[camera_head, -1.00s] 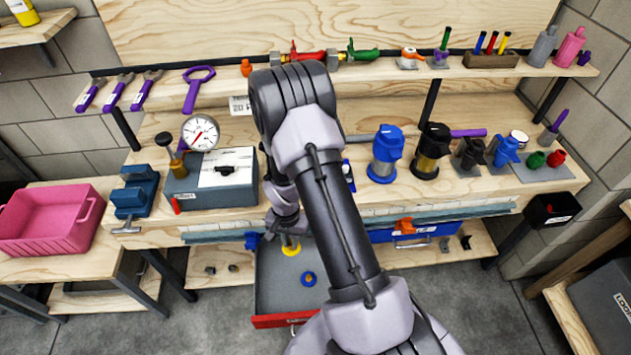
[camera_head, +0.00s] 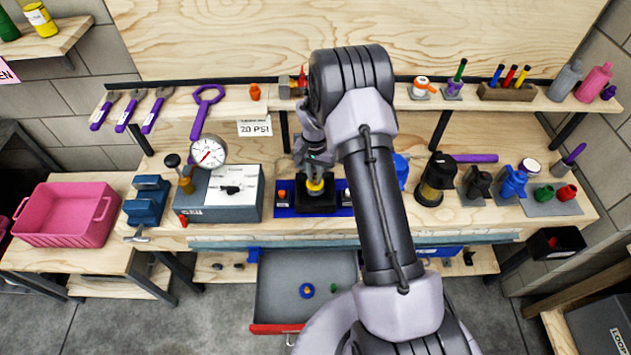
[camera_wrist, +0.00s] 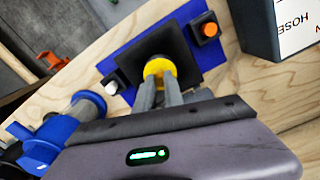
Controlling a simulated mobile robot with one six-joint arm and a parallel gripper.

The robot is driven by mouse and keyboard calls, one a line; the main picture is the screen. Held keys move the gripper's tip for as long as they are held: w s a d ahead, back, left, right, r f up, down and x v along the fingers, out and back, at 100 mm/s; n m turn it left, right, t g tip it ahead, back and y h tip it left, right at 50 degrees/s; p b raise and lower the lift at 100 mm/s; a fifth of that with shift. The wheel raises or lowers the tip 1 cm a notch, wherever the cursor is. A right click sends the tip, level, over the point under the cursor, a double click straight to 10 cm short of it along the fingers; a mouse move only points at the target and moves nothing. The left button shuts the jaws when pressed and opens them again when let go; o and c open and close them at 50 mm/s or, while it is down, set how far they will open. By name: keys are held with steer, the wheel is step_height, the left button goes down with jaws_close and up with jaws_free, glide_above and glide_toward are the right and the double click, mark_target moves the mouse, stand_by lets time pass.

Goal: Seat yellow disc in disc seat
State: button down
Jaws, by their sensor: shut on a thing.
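The yellow disc (camera_head: 315,187) is at the tips of my gripper (camera_head: 316,180), which is shut on it. In the wrist view the yellow disc (camera_wrist: 159,70) shows as a ring in front of the two grey fingers of my gripper (camera_wrist: 160,85). It is over or at the black square block (camera_wrist: 190,53) on the blue plate (camera_wrist: 122,66). The block also shows in the head view (camera_head: 316,206). I take this block for the disc seat. The fingers hide its centre, so I cannot tell whether the disc touches it.
An orange button (camera_wrist: 210,30) and a white button (camera_wrist: 111,88) flank the block. A grey tester box (camera_head: 222,203) with a gauge stands left of it. A blue filter housing (camera_wrist: 45,140) is near my gripper. Below, an open drawer (camera_head: 275,292) holds a blue ring (camera_head: 307,290).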

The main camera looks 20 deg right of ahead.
mark_target(315, 177)
steer(key=shift+w+d+f, duration=0.1)
steer(key=shift+f, duration=1.65)
steer(key=shift+f+b, duration=0.1)
steer(key=shift+b, duration=0.3)
steer(key=c, duration=1.4)
jaws_free()
steer(key=shift+c, duration=0.2)
